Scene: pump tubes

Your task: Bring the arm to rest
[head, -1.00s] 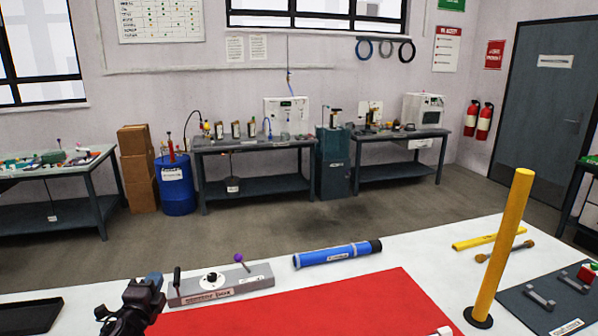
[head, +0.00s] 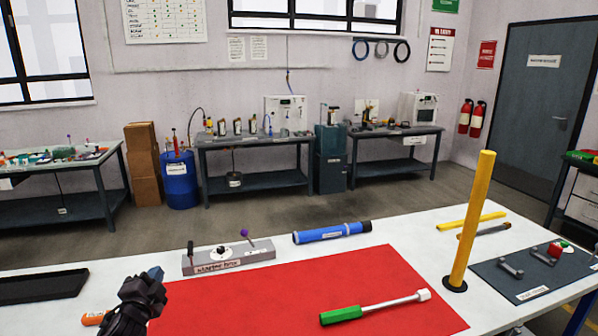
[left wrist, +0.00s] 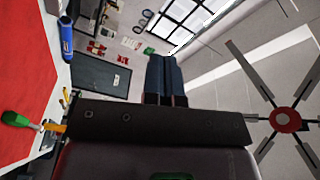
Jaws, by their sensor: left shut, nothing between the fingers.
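My left gripper (head: 154,272) is at the lower left of the head view, in front of the labelled grey box and at the left edge of the red mat (head: 210,305). It is raised and holds nothing. In the left wrist view its two dark blue fingers (left wrist: 165,75) are closed together and point up toward the wall and window. My right gripper is in neither view now.
On the white table (head: 420,240) are a grey box with levers (head: 230,258), blue tube (head: 332,232), green-handled tool (head: 375,307), upright yellow post (head: 472,220), black tray (head: 40,286) and grey plate (head: 500,278). An orange object (head: 95,318) lies beside my left gripper.

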